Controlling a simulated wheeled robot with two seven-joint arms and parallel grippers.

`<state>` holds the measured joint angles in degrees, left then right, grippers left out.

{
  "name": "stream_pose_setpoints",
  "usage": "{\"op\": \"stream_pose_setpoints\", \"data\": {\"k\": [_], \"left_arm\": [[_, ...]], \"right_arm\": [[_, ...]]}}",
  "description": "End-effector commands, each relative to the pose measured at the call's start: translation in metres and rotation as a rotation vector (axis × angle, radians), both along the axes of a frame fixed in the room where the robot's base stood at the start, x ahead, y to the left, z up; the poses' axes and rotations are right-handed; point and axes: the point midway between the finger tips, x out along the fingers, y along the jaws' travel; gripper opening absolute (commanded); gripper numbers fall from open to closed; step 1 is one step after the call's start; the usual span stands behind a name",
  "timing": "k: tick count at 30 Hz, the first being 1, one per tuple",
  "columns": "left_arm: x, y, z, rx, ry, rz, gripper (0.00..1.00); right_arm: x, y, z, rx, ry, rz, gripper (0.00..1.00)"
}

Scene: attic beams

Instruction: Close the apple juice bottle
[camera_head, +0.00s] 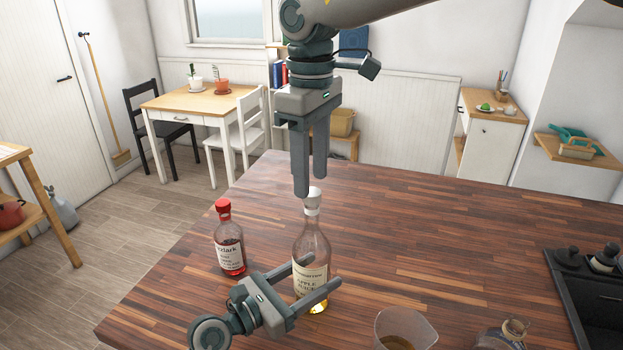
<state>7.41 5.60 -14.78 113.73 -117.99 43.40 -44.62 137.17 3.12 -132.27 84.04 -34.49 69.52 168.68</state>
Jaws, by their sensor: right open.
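The apple juice bottle (311,243) stands upright on the dark wooden counter, clear glass with a cream label and a little yellow liquid low down. A white cap (313,203) sits at the top of its neck; how tightly it sits cannot be told. My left gripper (328,272) comes in low from the left, with one finger on each side of the bottle's body, shut on it. My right gripper (311,194) points straight down from above. Its fingers are open, with the tips at the height of the cap, and one finger partly covers the cap's left edge.
A red-capped bottle (229,243) stands close on the left. A glass beaker (408,326) and an open bottle (503,335) stand at the front right. The counter (430,220) behind is clear.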

Motion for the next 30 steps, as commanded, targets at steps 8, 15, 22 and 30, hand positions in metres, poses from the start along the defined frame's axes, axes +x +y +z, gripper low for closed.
{"op": "stream_pose_setpoints", "data": {"k": [8,15,22,30], "left_arm": [[0.0,0.0,-0.001,0.001,0.0,0.001,0.0],[0.0,0.0,-0.001,0.001,0.0,0.001,0.0],[0.0,0.0,0.0,0.001,0.0,0.001,0.0],[0.0,0.0,0.0,0.001,0.0,0.001,0.0]], "right_arm": [[0.0,0.0,0.022,0.0,0.001,-0.001,0.43],[0.0,0.0,0.023,0.0,0.001,-0.001,0.41],[-0.001,0.001,0.022,0.0,0.003,0.037,0.4],[-0.004,0.004,0.022,-0.001,0.013,0.279,0.4]]}}
